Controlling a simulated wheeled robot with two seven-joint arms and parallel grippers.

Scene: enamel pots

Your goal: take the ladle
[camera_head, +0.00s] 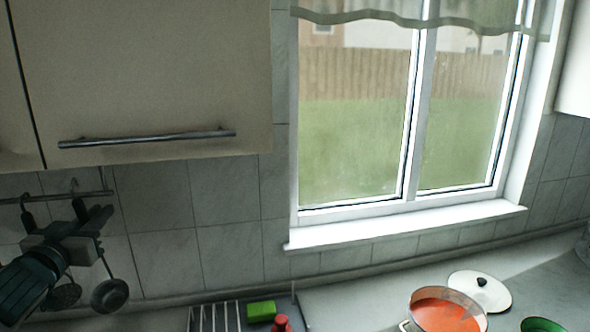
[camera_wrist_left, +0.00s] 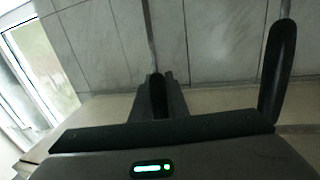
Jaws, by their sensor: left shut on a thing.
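The ladle (camera_head: 110,294) hangs upright under the utensil rail at the left of the head view, its dark round bowl low near the tiled wall. My left gripper (camera_head: 92,218) comes in from the left edge, at the upper part of the ladle's handle. In the left wrist view its fingers (camera_wrist_left: 158,97) are shut around a dark handle, from which a thin stem (camera_wrist_left: 149,35) runs up the picture. The gripper hides much of the handle and hook in the head view. My right gripper is in neither view.
A skimmer (camera_head: 62,297) hangs close beside the ladle; a dark handle (camera_wrist_left: 277,70) is near my fingers. The rail (camera_head: 60,197) runs below a cupboard (camera_head: 150,80).

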